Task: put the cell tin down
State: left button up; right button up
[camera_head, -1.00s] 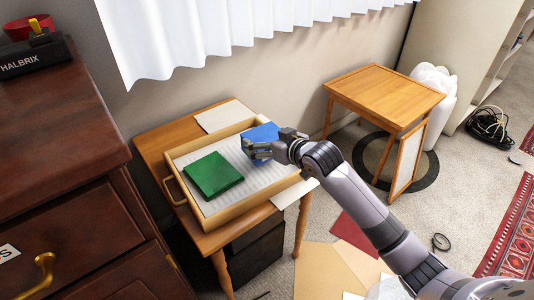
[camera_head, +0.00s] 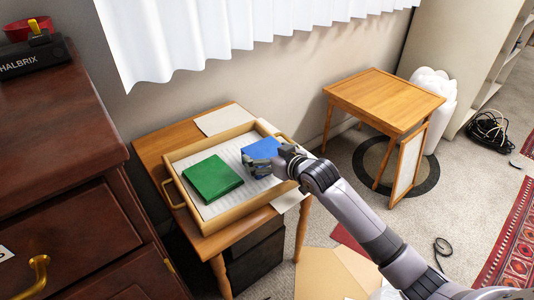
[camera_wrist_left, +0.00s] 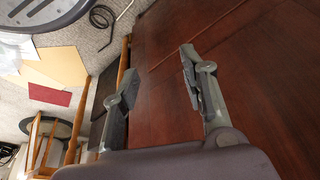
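The cell tin, which I take to be the blue box (camera_head: 263,148), is at the right end of the wooden tray (camera_head: 233,215). My right gripper (camera_head: 259,164) is at its near side and appears shut on it. The tin is low over or touching the tray's lined floor; I cannot tell which. A green box (camera_head: 212,178) lies flat in the tray to its left, with a gap between. My left gripper (camera_wrist_left: 160,63) is open and empty in the left wrist view, in front of dark red wood.
The tray stands on a small wooden table (camera_head: 150,141). A second small table (camera_head: 383,96) stands to the right. A dark dresser (camera_head: 60,150) fills the left. Cardboard sheets (camera_head: 330,275) lie on the floor.

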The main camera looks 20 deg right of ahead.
jog(key=shift+r, duration=0.15)
jog(key=shift+s+d+r, duration=0.1)
jog(key=shift+s, duration=0.2)
jog(key=p+v, duration=0.1)
jog(key=v, duration=0.2)
jog(key=shift+r, duration=0.1)
jog(key=p+v, duration=0.2)
jog(key=v, duration=0.6)
pick_arm(q)
jog(key=x, duration=0.6)
pick_arm(e)
jog(key=s+a+f+g+h, duration=0.1)
jog(key=s+f+g, duration=0.4)
jog(key=s+f, duration=0.7)
jog(key=s+a+f+m+g+h, duration=0.1)
jog(key=s+f+g, duration=0.3)
jog(key=s+f, duration=0.8)
jog(key=s+a+h, duration=0.1)
jog(key=s, duration=0.1)
jog(key=shift+s+g+h, duration=0.3)
jog(key=shift+s+g, duration=0.05)
jog(key=shift+g, duration=0.05)
